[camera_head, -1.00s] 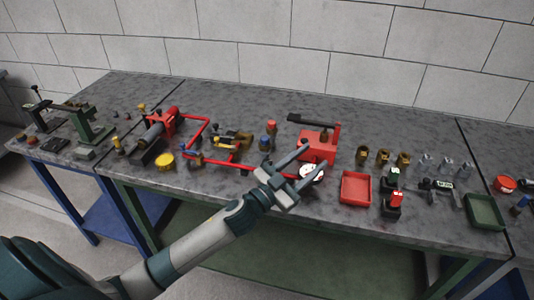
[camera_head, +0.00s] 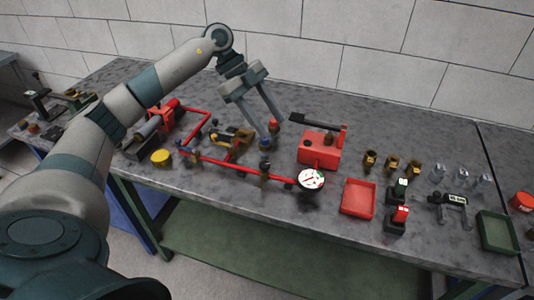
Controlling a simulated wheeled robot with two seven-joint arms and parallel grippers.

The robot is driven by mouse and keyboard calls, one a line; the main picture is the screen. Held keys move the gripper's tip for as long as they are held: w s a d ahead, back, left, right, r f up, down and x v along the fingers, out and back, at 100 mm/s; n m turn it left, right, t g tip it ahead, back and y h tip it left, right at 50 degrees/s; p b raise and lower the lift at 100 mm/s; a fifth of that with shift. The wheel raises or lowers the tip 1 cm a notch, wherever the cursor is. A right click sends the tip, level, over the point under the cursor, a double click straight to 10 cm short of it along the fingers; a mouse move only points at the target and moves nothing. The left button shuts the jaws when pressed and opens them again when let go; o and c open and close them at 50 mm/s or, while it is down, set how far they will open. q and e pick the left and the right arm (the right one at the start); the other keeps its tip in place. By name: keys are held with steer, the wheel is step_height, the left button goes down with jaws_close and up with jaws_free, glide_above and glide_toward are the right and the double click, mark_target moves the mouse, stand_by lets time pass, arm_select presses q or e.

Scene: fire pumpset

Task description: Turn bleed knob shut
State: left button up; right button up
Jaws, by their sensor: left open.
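My left gripper (camera_head: 272,130) is open and points down over the red pipework, its two fingers apart. Its tips are close around a small red-topped fitting (camera_head: 273,124) and a small blue-topped fitting (camera_head: 265,143). I cannot tell whether either finger touches them, nor which small knob is the bleed knob. The red pipe (camera_head: 236,171) runs across the bench to a white round gauge (camera_head: 311,180). A brass-coloured valve part (camera_head: 232,137) sits left of the fingers. My right gripper is not in view.
A red box-shaped pump with a black lever (camera_head: 318,146) stands right of the gripper. A red tray (camera_head: 358,198), several brass fittings (camera_head: 392,164) and a green tray (camera_head: 497,231) lie further right. A yellow cap (camera_head: 161,158) is left. Bare bench (camera_head: 250,206) shows in front.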

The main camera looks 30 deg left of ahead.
arm_select(q)
steer(key=s+a+r+n+y, duration=0.1)
steer(key=a+r+n+y, duration=0.1)
steer(key=a, duration=0.6)
steer(key=shift+g+y, duration=0.4)
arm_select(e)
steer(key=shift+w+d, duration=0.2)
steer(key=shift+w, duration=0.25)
arm_select(q)
steer(key=shift+f, duration=0.1)
steer(key=p, duration=0.5)
glide_toward(264, 164)
steer(key=x, duration=0.6)
steer(key=shift+d+f, duration=0.1)
steer(key=shift+p+x, duration=0.3)
steer(key=shift+x, duration=0.5)
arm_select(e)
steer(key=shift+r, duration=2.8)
arm_select(q)
steer(key=c, duration=1.1)
steer(key=shift+o, duration=0.2)
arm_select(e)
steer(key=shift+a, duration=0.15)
